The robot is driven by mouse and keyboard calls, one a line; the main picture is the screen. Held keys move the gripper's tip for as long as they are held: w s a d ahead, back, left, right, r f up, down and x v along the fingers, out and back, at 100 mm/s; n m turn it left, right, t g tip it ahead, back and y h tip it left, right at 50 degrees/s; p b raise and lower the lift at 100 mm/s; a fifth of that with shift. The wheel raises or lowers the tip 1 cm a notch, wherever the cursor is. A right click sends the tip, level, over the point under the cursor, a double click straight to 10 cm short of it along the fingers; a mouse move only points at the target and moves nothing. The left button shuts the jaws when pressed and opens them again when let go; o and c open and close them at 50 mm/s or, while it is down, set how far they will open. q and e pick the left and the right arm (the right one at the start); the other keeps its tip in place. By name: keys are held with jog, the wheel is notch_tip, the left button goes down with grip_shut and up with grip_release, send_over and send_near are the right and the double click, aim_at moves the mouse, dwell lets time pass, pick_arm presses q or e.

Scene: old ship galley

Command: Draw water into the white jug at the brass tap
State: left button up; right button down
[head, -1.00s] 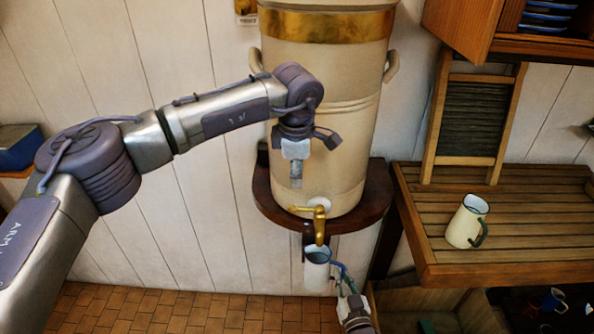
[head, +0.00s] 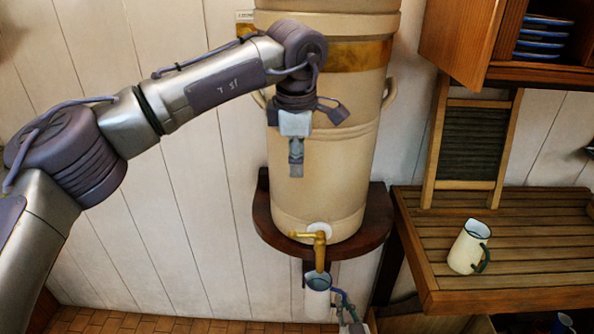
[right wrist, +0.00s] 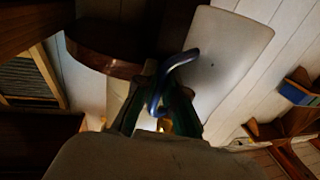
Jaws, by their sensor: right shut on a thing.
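The white jug (head: 317,304) with a blue rim and handle is directly under the spout of the brass tap (head: 320,254). My right gripper (head: 344,308) is shut on its handle, beside the jug's right side. In the right wrist view the blue handle (right wrist: 176,68) lies between the fingers (right wrist: 157,105), next to the white jug body (right wrist: 232,58). The tap's lever points left. I cannot tell whether water runs or how full the jug is. My left gripper (head: 296,170) hangs fingers down before the cream water urn (head: 340,120), above the tap; its opening is unclear.
The urn stands on a dark round-fronted shelf (head: 268,228). At right, a slatted wooden board (head: 530,230) holds a cream jug with a green handle (head: 468,248) and a washboard (head: 468,145). An open cabinet (head: 490,40) with blue plates is above.

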jog(key=shift+r, duration=0.1)
dwell(0.3)
jog(key=a+v, duration=0.2)
jog(key=v, duration=0.9)
jog(key=shift+s+a, duration=0.2)
jog(key=shift+s, duration=0.4)
dwell(0.3)
